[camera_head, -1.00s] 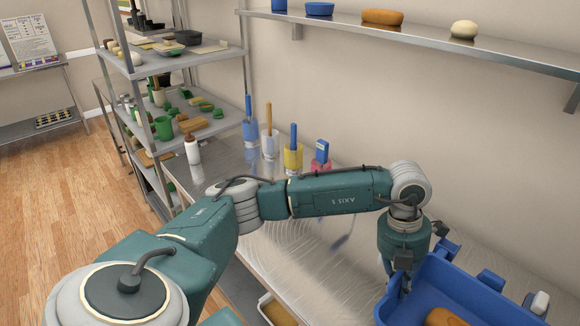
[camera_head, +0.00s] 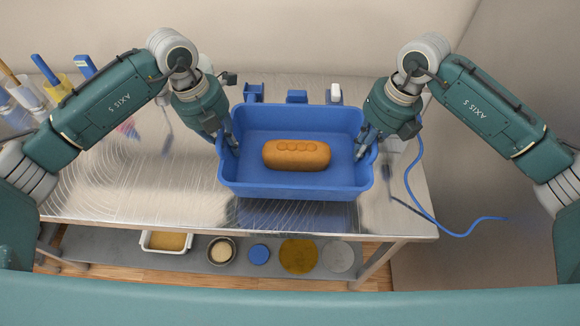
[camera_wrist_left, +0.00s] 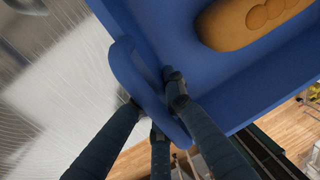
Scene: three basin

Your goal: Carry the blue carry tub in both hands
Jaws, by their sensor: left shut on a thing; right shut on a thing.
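The blue carry tub (camera_head: 290,192) is upright and level over the metal table. A brown loaf (camera_head: 297,155) with several round bumps lies inside it. My left gripper (camera_head: 231,143) is shut on the tub's left end. The left wrist view shows its dark fingers (camera_wrist_left: 165,115) around the tub's looped blue handle (camera_wrist_left: 135,75), with the loaf (camera_wrist_left: 245,20) inside beyond. My right gripper (camera_head: 362,145) is shut on the tub's right end. Its fingertips are partly hidden by the rim. A dark patch shows below the tub's front; I cannot tell whether the base touches the table.
A blue cable (camera_head: 435,215) lies at the right. The shelf below holds a white tray (camera_head: 166,241) and several round items.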

